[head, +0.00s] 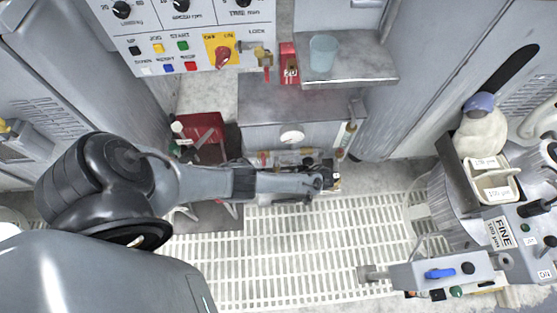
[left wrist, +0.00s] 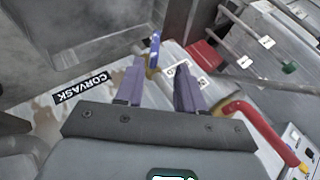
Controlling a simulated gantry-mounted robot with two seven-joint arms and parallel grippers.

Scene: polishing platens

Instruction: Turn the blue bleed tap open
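The blue tap handle (left wrist: 154,50) shows in the left wrist view as a narrow upright lever above a brass-coloured fitting (left wrist: 151,72). My left gripper (left wrist: 157,80) has its two purple-grey fingers apart, with nothing seen between them. The handle lies just beyond the fingertips, in line with the gap; I cannot tell whether anything touches. In the head view my left gripper (head: 328,184) reaches in from the left to the pipe fittings below the grey cabinet. The tap's blue handle is not clear there. My right gripper is not in view.
Pipework with a round white gauge (head: 291,137) is behind my left arm. A red box (head: 202,128) stands left of it. Pale grating (head: 300,260) lies below.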

